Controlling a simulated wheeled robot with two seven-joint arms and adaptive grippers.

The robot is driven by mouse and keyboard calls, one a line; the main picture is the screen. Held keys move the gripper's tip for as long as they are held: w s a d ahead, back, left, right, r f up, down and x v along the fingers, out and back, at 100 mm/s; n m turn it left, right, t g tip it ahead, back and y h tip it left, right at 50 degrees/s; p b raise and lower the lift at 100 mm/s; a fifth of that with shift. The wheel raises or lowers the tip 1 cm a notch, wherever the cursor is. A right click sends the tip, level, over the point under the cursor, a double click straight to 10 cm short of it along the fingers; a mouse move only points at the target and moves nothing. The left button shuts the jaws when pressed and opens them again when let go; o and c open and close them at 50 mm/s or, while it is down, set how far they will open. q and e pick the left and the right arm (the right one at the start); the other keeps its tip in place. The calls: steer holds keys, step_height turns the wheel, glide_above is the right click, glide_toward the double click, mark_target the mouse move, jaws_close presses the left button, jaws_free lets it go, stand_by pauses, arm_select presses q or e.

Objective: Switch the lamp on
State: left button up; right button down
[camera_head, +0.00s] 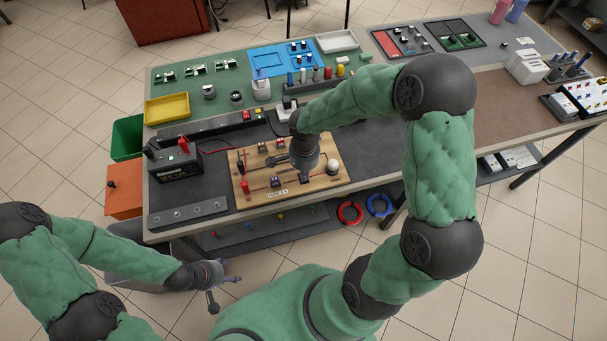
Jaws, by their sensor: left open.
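A wooden board (256,195) with a label on its front edge lies on the dark grey mat. A round pale bulb (332,166), which looks like the lamp, stands near its right end and looks unlit. A red part (244,186) stands at its front left, and small dark parts (276,182) sit on its middle. My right gripper (293,170) points down over the board, left of the bulb. It hides part of the board, and its fingers blend with the dark parts there. My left gripper (226,292) is open and empty, in front of the bench and away from the board.
A black battery box (173,162) with a red clamp and wires stands left of the board. A yellow tray (167,109), a blue tray (268,61) and several small parts lie behind. Red (350,213) and blue (379,205) rings are below the front edge.

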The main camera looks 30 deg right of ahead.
steer(key=shift+r+p, duration=1.45)
steer(key=shift+r, duration=1.3)
arm_select(q)
step_height(320, 180, up, 3)
steer(key=shift+r, duration=0.1)
arm_select(e)
steer(key=shift+f, duration=0.1)
